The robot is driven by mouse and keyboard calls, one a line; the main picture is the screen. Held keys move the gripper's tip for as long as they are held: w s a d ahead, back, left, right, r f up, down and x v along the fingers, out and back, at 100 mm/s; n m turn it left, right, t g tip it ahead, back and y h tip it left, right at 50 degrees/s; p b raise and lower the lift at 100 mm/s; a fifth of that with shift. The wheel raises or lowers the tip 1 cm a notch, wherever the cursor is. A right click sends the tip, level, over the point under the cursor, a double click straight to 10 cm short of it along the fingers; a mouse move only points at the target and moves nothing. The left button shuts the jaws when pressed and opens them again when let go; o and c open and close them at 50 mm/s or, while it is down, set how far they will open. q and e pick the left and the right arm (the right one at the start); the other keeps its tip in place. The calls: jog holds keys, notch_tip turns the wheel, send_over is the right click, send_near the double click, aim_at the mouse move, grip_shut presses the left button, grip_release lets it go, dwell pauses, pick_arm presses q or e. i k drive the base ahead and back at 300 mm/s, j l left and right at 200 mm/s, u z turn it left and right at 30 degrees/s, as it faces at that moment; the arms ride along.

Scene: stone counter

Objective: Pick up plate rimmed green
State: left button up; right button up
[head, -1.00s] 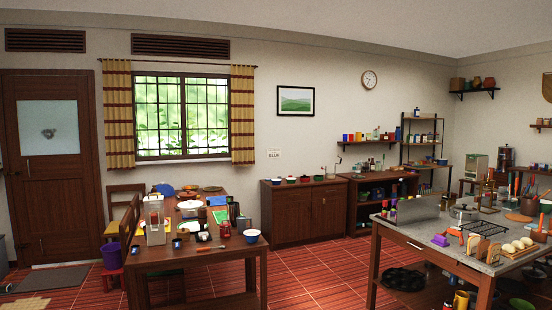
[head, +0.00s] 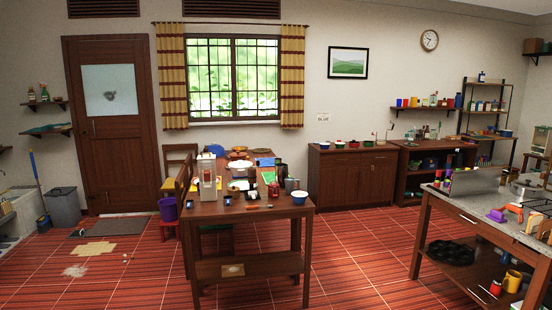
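I cannot make out a plate with a green rim in the head view. A white dish or pot (head: 240,171) stands among the crowded items on the wooden table (head: 272,209), too small to tell its rim. A white-and-blue bowl (head: 299,197) sits at that table's front right corner. The stone counter (head: 462,203) at the right is cut off by the picture edge. Neither of my grippers is in view.
A purple bucket (head: 168,209) stands left of the table. A grey bin (head: 63,207) is near the left wall. A dark cabinet (head: 352,180) stands behind the table at the right. The red tiled floor (head: 355,262) is open between table and counter.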

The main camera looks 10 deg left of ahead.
aim_at(243, 185)
jog(key=u, duration=0.25)
jog(key=i+u, duration=0.25)
jog(key=i, duration=0.15)
jog(key=i+l+u, duration=0.4)
jog(key=i+u, duration=0.15)
jog(key=i, duration=0.25)
jog(key=i+l, duration=0.45)
jog(key=i, duration=0.2)
jog(key=i+l+u, duration=0.1)
jog(key=i+l, duration=0.35)
jog(key=i, duration=0.2)
jog(key=i+l, duration=0.5)
jog(key=i, duration=0.15)
